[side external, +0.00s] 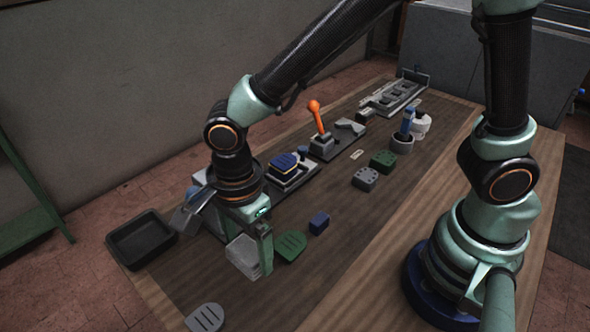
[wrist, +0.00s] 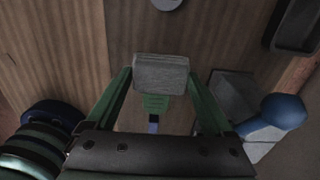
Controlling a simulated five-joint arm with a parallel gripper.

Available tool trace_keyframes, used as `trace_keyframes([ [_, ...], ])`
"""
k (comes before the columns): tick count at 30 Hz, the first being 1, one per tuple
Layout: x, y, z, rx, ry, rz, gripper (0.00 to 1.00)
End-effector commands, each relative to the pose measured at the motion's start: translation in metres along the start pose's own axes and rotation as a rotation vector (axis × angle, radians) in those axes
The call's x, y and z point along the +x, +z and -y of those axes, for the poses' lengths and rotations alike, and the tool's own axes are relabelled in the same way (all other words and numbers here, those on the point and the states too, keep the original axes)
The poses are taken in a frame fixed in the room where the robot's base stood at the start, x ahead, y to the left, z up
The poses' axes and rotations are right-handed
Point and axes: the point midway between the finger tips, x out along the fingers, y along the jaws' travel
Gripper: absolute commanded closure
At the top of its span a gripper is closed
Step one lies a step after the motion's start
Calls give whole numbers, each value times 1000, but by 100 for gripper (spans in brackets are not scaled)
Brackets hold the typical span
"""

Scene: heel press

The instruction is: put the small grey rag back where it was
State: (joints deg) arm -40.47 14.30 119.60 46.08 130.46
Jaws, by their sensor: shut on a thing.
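The small grey rag (side external: 243,256) looks like a folded, block-like light grey piece. It hangs at the end of my gripper (side external: 252,248), above the dark work mat near the table's front left. In the wrist view the rag (wrist: 161,74) spans the gap between the two green fingers of my gripper (wrist: 161,82), which are shut on it. It appears to be clear of the surface, though the exact height is hard to tell. I cannot tell which spot it came from.
A green slotted piece (side external: 290,247) and a blue block (side external: 319,223) lie right of the rag. A grey slotted piece (side external: 205,317) lies in front. A black tray (side external: 141,239) stands left. Fixtures, including one with an orange lever (side external: 318,118), line the back.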

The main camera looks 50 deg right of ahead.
Motion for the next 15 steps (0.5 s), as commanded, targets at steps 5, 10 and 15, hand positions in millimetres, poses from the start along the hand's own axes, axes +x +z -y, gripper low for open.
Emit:
trace_keyframes([
  [5, 38, -1, -1, 1, 5, -4, 58],
  [10, 52, 0, 0, 1, 1, -1, 58],
  [15, 70, -1, 0, 1, 3, -3, 58],
])
